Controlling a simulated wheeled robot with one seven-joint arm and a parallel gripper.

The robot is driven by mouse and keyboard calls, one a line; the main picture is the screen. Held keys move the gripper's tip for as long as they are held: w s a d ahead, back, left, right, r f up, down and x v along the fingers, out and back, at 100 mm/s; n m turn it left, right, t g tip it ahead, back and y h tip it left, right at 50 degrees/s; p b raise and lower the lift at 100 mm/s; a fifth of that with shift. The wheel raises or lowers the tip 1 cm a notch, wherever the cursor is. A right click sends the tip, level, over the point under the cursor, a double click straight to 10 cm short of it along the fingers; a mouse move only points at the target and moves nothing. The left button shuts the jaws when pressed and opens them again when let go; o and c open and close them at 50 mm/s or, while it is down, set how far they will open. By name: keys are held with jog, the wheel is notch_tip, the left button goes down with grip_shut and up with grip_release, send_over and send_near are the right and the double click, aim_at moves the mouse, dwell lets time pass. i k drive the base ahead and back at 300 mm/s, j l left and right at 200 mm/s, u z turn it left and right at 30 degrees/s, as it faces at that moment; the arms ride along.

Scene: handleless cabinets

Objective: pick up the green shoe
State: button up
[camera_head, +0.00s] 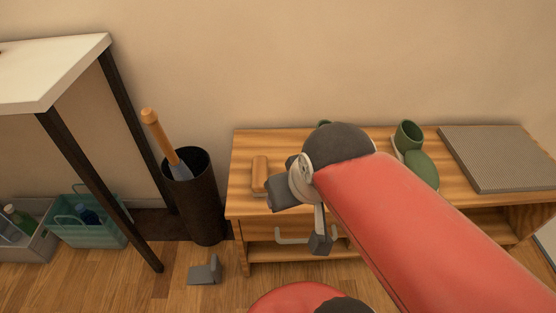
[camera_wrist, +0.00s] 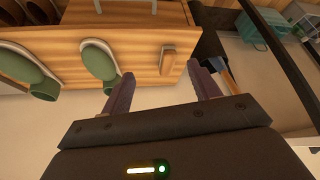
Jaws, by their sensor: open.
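One green shoe (camera_head: 421,168) with a pale sole stands on the wooden bench (camera_head: 245,146), right of my arm in the head view. A second green shoe (camera_head: 323,124) is almost hidden behind my wrist; only a bit of its top shows. The wrist view shows both, one at the far left (camera_wrist: 35,75) and one nearer my fingers (camera_wrist: 98,62). My gripper (camera_head: 298,221) is open and empty, over the bench's front part in the head view. In the wrist view, the nearer shoe lies just left of my gripper (camera_wrist: 162,88).
A wooden-backed brush (camera_head: 260,174) lies at the bench's left end, a grey ribbed mat (camera_head: 497,157) at its right. A dark bin (camera_head: 205,205) holding a wooden-handled item stands left of the bench. A white-topped table (camera_head: 50,68) and crates (camera_head: 90,230) are farther left.

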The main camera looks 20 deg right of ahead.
aim_at(416, 156)
jog(key=z, duration=1.55)
jog(key=k+z, duration=0.2)
jog(key=z, duration=0.2)
jog(key=k+z, duration=0.25)
jog(key=z, duration=0.15)
